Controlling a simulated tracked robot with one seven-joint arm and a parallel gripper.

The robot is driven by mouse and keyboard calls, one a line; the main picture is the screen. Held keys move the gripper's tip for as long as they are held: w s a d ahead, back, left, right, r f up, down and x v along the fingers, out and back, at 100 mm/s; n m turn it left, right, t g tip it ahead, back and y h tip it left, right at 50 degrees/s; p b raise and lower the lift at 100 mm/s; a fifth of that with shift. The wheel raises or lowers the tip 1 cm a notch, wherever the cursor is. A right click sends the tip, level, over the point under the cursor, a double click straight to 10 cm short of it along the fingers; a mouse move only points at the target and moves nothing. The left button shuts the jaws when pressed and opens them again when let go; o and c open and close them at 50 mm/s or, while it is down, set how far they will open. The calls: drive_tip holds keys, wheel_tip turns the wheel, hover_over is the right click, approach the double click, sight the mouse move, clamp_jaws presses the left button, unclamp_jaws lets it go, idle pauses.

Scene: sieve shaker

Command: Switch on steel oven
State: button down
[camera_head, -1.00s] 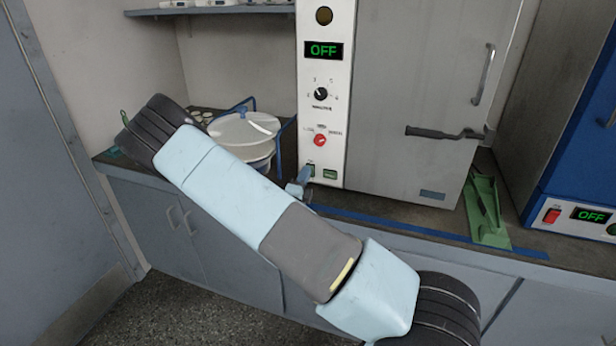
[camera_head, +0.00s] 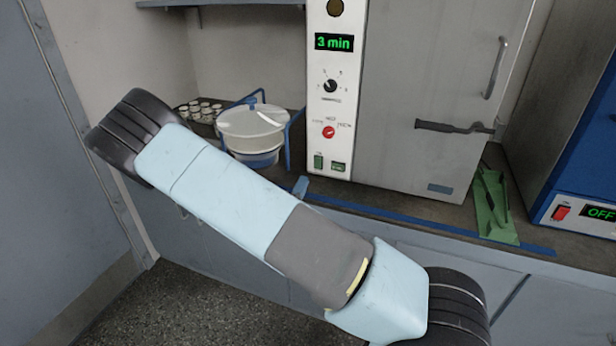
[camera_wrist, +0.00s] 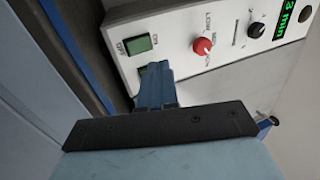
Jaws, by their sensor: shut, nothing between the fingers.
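The steel oven (camera_head: 420,90) stands on the bench, its door shut. Its display (camera_head: 333,42) reads "3 min" in green. Low on its white panel are a green switch (camera_head: 318,161) and a second green part (camera_head: 338,167). In the wrist view the green switch (camera_wrist: 139,44) has ON and OFF marks. The red knob (camera_wrist: 203,46) and black knob (camera_wrist: 257,30) sit farther along the panel. My gripper (camera_wrist: 154,75) is shut and empty, its blue fingers pointing at the panel and partly covering the second green part. In the head view its tip (camera_head: 300,187) is below and left of the switch.
A white sieve pan (camera_head: 252,128) in a blue frame stands left of the oven. A green metal piece (camera_head: 493,205) lies right of it on the bench. A blue device (camera_head: 585,150) at the right shows OFF. Cabinets are below, and my arm crosses in front.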

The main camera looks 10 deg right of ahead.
drive_tip(key=shift+r+v, duration=0.2)
drive_tip(key=shift+v, duration=0.7)
drive_tip(key=shift+r+v, duration=0.2)
drive_tip(key=shift+v, duration=0.7)
drive_tip(key=shift+s, duration=0.15)
drive_tip(key=s+d+r+m+g, duration=0.6)
drive_tip(key=d+m+g, duration=0.25)
drive_tip(key=m, duration=0.55)
drive_tip(key=s+d+r+m+g, duration=0.7)
drive_tip(key=m+g, duration=0.3)
drive_tip(key=m, duration=0.3)
drive_tip(key=s+a+r+m+t+y, duration=0.3)
drive_tip(key=s+r+m+y, duration=0.3)
drive_tip(key=m, duration=0.4)
drive_tip(key=s+a+r+m+t+y, duration=0.2)
drive_tip(key=s+r+m+t+y, duration=0.1)
drive_tip(key=s+r+m+y, duration=0.3)
wheel_tip(320, 180, up, 6)
drive_tip(key=s+m, duration=0.2)
drive_tip(key=m, duration=0.2)
drive_tip(key=shift+a+f, duration=0.25)
drive_tip(key=shift+a, duration=0.15)
